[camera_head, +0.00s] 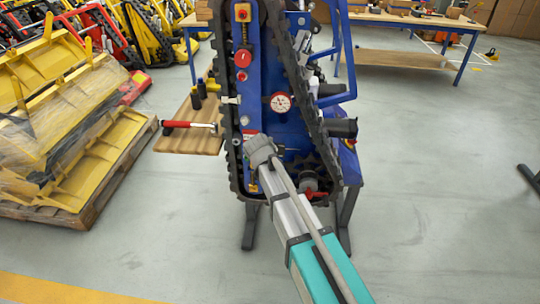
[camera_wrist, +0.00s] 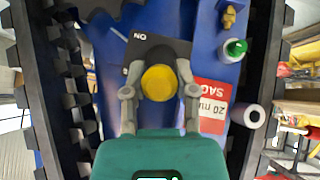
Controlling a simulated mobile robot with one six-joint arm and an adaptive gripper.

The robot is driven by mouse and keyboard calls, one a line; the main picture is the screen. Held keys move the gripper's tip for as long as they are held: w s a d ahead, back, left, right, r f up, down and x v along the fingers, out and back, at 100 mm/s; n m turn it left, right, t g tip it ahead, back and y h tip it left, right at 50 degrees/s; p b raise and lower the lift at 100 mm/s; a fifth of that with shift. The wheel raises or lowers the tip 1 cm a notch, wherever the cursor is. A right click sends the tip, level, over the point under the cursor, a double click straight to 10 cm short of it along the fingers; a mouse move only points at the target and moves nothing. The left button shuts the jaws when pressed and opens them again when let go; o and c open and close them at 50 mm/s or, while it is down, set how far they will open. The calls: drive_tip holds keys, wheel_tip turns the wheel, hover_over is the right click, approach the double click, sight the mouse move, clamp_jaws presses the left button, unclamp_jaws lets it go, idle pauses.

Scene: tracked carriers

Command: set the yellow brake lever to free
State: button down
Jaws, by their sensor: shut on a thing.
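The yellow brake lever (camera_wrist: 158,80) shows in the wrist view as a round yellow knob, seen nearly end-on, in front of a black plate (camera_wrist: 150,47). The plate bears the word "ON", upside down in this view. My gripper (camera_wrist: 159,90) is shut on the yellow knob, with one finger on its left and one on its right. In the head view my arm reaches to the lower front of the blue tracked carrier (camera_head: 266,70), and its end hides the lever and my fingertips. The lever's shaft and any other marking are hidden.
Black tracks (camera_head: 321,120) flank the blue panel on both sides. Beside the lever are a green button (camera_wrist: 235,48), a brass fitting (camera_wrist: 229,16) and a red and white label (camera_wrist: 212,104). A wooden shelf (camera_head: 190,140) with a red-handled tool stands left of the carrier.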

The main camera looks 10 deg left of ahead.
drive_tip(key=shift+w+d+r, duration=0.15)
drive_tip(key=shift+w+r, duration=0.05)
drive_tip(key=shift+r, duration=0.05)
idle(0.5)
drive_tip(key=c, duration=0.5)
unclamp_jaws()
drive_tip(key=shift+s, duration=0.1)
drive_tip(key=shift+o, duration=0.5)
